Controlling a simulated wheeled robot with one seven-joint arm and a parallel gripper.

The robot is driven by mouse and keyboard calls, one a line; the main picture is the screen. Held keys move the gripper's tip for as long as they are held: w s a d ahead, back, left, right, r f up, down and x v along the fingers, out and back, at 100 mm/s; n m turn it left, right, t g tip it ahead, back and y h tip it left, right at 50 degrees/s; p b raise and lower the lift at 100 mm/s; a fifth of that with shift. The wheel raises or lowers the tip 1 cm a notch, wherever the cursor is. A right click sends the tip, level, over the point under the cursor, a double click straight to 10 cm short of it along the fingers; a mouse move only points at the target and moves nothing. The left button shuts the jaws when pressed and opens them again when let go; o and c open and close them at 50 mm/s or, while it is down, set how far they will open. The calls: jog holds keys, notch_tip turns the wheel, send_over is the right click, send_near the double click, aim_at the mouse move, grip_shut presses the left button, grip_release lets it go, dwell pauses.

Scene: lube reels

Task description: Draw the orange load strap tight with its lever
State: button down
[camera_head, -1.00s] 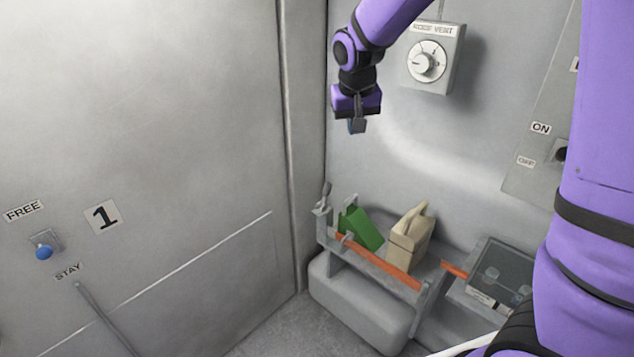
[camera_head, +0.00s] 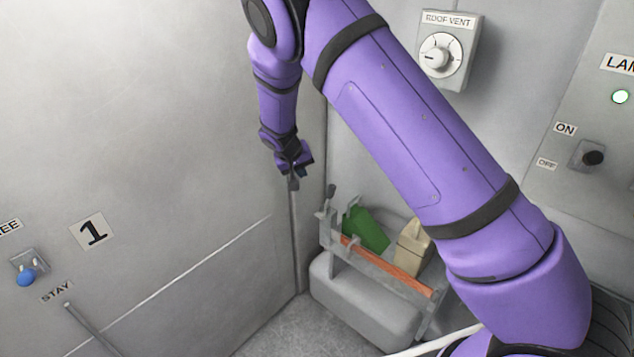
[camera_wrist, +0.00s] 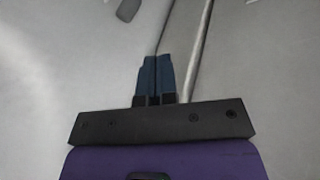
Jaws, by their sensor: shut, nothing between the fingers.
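The orange load strap (camera_head: 390,266) runs along the front of a grey rack, across a green can (camera_head: 366,229) and a beige can (camera_head: 411,248). The strap's lever (camera_head: 329,192) is a small dark handle at the rack's left end, standing roughly upright. My gripper (camera_head: 293,182) is above and to the left of the lever, apart from it, near the wall corner. In the wrist view its blue fingers (camera_wrist: 155,75) are together with nothing between them. A dark rounded end (camera_wrist: 128,10) shows beyond the fingertips; I cannot tell surely what it is. My arm hides the rack's right part.
The rack stands above a grey rounded housing (camera_head: 360,305) in the corner. A roof vent dial (camera_head: 436,58) and an ON/OFF switch (camera_head: 592,158) are on the right wall. A blue knob (camera_head: 26,277) is on the left wall. The space above the cans is free.

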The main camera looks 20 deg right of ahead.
send_near(329, 197)
jog(key=w+a+f, duration=0.2)
jog(key=w+f, duration=0.2)
jog(key=shift+d+f, duration=0.3)
jog(key=shift+d, duration=0.55)
jog(key=shift+d+f, duration=0.3)
jog(key=shift+d, duration=0.55)
jog(key=shift+d, duration=0.1)
jog(key=shift+w+d+f+y, duration=0.1)
jog(key=shift+d+y, duration=0.05)
jog(key=shift+d, duration=0.2)
jog(key=shift+w+d+f+y, duration=0.1)
jog(key=shift+d+y, duration=0.05)
jog(key=shift+d, duration=0.15)
jog(key=shift+w+d+g, duration=0.15)
jog(key=shift+d+g, duration=0.15)
jog(key=shift+d, duration=0.05)
jog(key=shift+d, duration=0.2)
jog(key=shift+a, duration=0.25)
